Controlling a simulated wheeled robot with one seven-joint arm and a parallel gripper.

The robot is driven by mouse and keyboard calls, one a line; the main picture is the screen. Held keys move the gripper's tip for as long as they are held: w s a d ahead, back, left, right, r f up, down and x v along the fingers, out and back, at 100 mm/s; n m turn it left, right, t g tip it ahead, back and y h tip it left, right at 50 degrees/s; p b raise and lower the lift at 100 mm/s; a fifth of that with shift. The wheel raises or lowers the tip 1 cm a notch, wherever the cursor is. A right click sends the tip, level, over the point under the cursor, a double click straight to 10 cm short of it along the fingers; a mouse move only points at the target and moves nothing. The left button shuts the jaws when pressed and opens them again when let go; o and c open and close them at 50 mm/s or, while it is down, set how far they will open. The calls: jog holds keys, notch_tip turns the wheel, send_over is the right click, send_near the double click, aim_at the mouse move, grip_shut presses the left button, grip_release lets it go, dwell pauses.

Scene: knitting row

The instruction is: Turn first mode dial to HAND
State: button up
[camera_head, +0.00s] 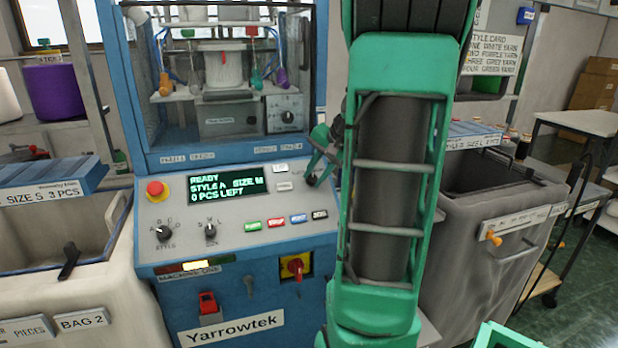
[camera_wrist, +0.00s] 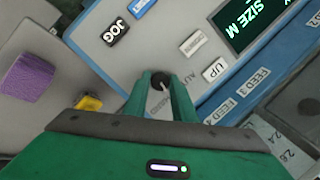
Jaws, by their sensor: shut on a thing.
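The mode dial (camera_wrist: 159,79) is a small black round knob with a pale pointer line on the grey control panel (camera_head: 160,215) of the blue Yarrowtek machine. My gripper (camera_wrist: 159,83) is shut on it, with one green finger on each side of the knob in the wrist view. In the head view my gripper (camera_head: 318,165) is at the panel's right edge, partly behind my arm.
The display (camera_head: 228,184) reads READY, STYLE A, SIZE M, 0 PCS LEFT. A red emergency button (camera_head: 156,190), style knob (camera_head: 163,232), size knob (camera_head: 210,231) and coloured buttons sit left of my gripper. A grey bin (camera_head: 480,250) stands at the right.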

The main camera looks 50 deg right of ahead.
jog(key=shift+w+a+r+m+t, duration=0.1)
jog(key=shift+m+t, duration=0.1)
jog(key=shift+m, duration=0.3)
jog(key=shift+w+a+f+m+t, duration=0.1)
jog(key=shift+m+t, duration=0.1)
jog(key=shift+m, duration=0.3)
jog(key=shift+w+r+m+t, duration=0.1)
jog(key=shift+m+t, duration=0.1)
jog(key=shift+m, duration=0.3)
jog(key=o, duration=1)
jog(key=shift+s+d, duration=0.1)
